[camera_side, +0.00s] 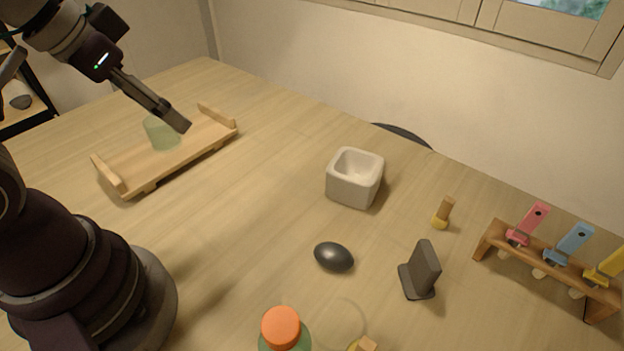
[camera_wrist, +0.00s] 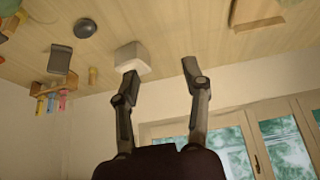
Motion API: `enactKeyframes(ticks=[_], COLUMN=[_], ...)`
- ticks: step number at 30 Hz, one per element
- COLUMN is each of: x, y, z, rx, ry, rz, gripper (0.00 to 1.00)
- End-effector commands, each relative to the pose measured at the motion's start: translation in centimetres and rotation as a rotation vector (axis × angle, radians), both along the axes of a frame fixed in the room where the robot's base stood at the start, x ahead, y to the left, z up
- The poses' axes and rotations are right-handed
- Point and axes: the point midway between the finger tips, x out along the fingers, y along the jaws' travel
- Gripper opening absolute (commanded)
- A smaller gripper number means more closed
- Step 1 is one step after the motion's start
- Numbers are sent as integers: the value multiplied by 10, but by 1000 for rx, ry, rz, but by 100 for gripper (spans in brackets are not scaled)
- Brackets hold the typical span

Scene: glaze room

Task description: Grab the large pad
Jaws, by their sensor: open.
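The thing that most looks like the large pad is a dark grey piece (camera_side: 420,271) with a flat foot and an upright slab, standing on the table right of the middle. I cannot be sure of its identity. It also shows at the upper left of the wrist view (camera_wrist: 60,58). A smaller piece with a wooden grip and yellow end (camera_side: 443,213) stands behind it. My gripper (camera_side: 179,122) is open and empty, over the wooden tray at the left, far from the grey piece. Its two separated fingers show in the wrist view (camera_wrist: 160,70).
The wooden tray (camera_side: 182,157) holds a pale green cup (camera_side: 160,133). A white square pot (camera_side: 354,190) and dark egg-shaped object (camera_side: 333,257) lie between. A rack (camera_side: 492,241) with pink, blue and yellow tools stands right. An orange-capped bottle (camera_side: 281,328) is in front.

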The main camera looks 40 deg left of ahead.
Motion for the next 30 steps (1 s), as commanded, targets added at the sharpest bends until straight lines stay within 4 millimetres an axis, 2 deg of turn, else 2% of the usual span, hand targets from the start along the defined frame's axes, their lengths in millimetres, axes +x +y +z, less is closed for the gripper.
enactKeyframes(ticks=[4,7,8,11,12,15,18,22,30], x=[3,18,24,38,39,29,13,1,-1], y=[-4,-28,-41,-97,-122,-179,-217,-237,-255], z=[0,-5,-8,-24,-33,-59,-80,-93,-135], rx=[8,46,62,105,113,112,94,79,76], ry=[7,38,50,77,84,89,84,78,81], rz=[-38,-242,-340,-721,-874,-1213,-1440,-1562,-1576], gripper=[46,46,46,46,46,46,46,46,46])
